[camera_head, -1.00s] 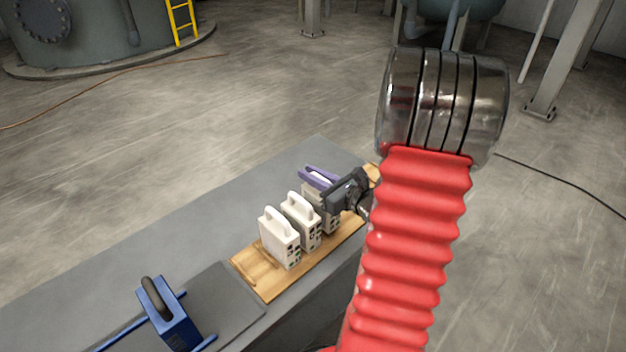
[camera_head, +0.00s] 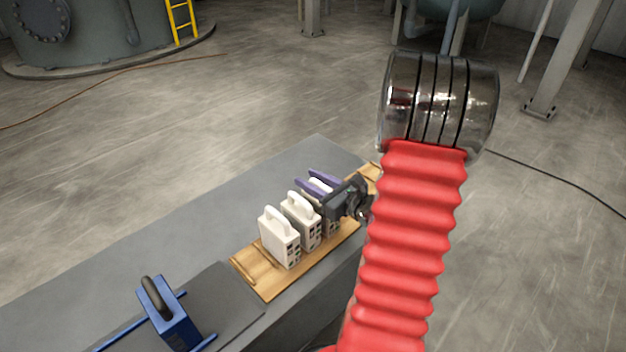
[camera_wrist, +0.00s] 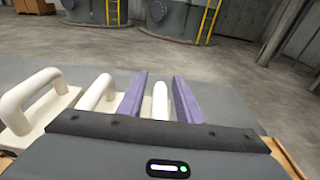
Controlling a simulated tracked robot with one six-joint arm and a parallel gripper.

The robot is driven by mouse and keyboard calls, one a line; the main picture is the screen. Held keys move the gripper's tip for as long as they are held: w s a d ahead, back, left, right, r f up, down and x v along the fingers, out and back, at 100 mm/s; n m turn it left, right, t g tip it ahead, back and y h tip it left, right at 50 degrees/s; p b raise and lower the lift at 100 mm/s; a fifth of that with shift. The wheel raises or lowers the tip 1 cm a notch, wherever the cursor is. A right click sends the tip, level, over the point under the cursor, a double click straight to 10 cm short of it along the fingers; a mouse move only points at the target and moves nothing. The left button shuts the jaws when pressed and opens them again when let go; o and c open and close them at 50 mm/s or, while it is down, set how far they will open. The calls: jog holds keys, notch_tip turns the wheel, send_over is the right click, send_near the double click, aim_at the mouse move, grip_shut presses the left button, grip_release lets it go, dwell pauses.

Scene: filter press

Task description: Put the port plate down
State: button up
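Three white plates with loop handles and dark holes in their sides stand upright in a row on a wooden board (camera_head: 262,280). The farthest, which I take for the port plate (camera_wrist: 160,102), is partly hidden behind my gripper in the head view; its handle shows in the wrist view. My gripper (camera_wrist: 161,76) has its two purple fingers apart, one on each side of this handle, with a gap on both sides. The middle plate (camera_head: 301,222) and the nearest plate (camera_head: 279,240) stand to the left of it. The plate's base is hidden in the wrist view.
The board lies on a long grey bench (camera_head: 200,240). A blue block with a dark handle (camera_head: 168,315) stands on blue rails at the bench's near end. The bench top left of the plates is clear.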

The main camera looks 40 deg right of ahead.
jog(key=shift+r, duration=0.1)
jog(key=shift+s+d+r, duration=0.1)
jog(key=shift+s, duration=0.6)
jog(key=s, duration=0.3)
jog(key=s+r, duration=0.1)
jog(key=s, duration=0.6)
jog(key=shift+s+d+r, duration=0.1)
jog(key=shift+s+r, duration=0.15)
jog(key=shift+r, duration=0.05)
jog(key=shift+s, duration=0.1)
